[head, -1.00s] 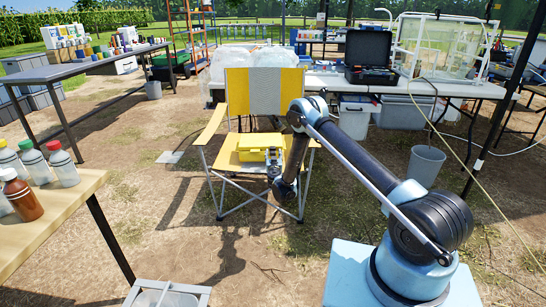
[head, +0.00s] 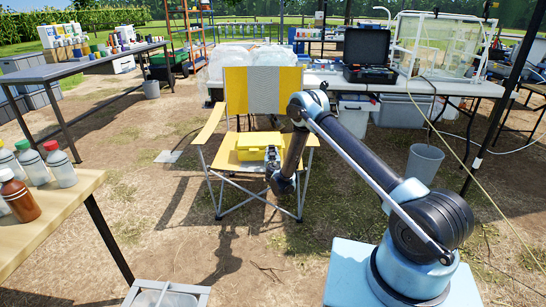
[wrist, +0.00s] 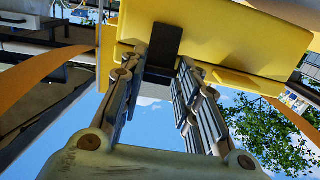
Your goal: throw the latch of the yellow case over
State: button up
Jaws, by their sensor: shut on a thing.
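The yellow case (head: 262,146) lies closed on the seat of a folding chair. In the wrist view the yellow case (wrist: 230,40) fills the top of the picture, with its black latch (wrist: 165,42) hanging between my fingertips. My gripper (wrist: 164,62) is shut on the latch, one finger on each side of it. In the head view my gripper (head: 272,156) is at the front right of the case. The latch is too small and covered to make out there.
The yellow folding chair (head: 262,92) has armrests on both sides and a backrest behind the case. A wooden table (head: 60,215) with bottles stands at the front left. A white table behind holds an open black case (head: 368,55). A grey bin (head: 424,162) stands at right.

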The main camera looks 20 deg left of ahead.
jog(key=shift+w+a+r+g+h, duration=0.15)
jog(key=shift+w+r+g+h, duration=0.45)
jog(key=shift+g, duration=0.8)
jog(key=shift+w+a+r+g, duration=0.1)
jog(key=shift+w+r+g, duration=0.1)
jog(key=shift+g, duration=0.1)
jog(key=o, duration=1.1)
jog(key=shift+c, duration=0.2)
jog(key=v, duration=1.2)
